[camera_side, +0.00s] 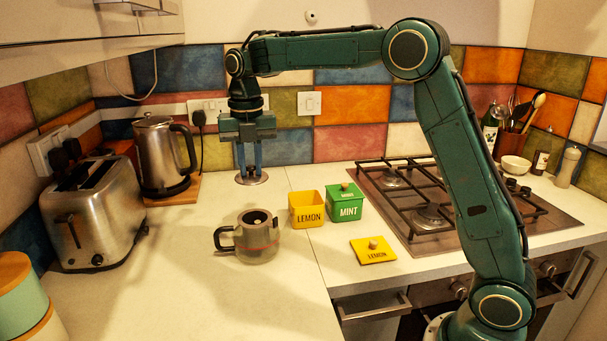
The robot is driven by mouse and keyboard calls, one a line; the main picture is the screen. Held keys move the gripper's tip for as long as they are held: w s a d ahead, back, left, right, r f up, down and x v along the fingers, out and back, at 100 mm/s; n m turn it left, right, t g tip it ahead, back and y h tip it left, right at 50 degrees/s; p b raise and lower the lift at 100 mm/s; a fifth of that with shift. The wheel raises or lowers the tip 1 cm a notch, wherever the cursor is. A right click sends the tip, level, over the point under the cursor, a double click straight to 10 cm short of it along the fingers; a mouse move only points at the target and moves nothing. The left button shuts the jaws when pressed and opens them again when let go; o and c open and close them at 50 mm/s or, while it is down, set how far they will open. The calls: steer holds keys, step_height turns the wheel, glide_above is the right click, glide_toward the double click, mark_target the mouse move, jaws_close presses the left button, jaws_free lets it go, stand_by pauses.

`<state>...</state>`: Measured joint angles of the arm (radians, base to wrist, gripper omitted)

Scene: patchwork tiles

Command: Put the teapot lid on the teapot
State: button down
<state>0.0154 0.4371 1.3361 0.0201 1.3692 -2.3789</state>
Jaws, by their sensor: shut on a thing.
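The teapot (258,241) is a squat grey-green pot with a dark handle on its left. It stands upright on the pale worktop left of centre, with its round top opening uncovered. My gripper (250,172) points straight down, its blue fingers shut on the teapot lid (252,180). The lid is a thin round disc, roughly level. In the picture it is above the teapot and apart from it. How far the lid is in front of or behind the opening is hard to tell from this single view. The fingers hide the lid's knob.
Right of the teapot stand an open yellow LEMON tin (307,210) and a green lidded MINT tin (345,209). A yellow LEMON lid (373,251) lies in front. A kettle (160,155) and toaster (95,215) stand left, a gas hob (500,210) right. The front worktop is clear.

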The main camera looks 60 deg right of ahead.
steer(key=shift+f, duration=4.85)
steer(key=shift+f, duration=0.1)
steer(key=c, duration=1.3)
jaws_free()
step_height(320, 180, up, 12)
steer(key=shift+f, duration=0.25)
steer(key=shift+r, duration=0.4)
steer(key=shift+s, duration=0.1)
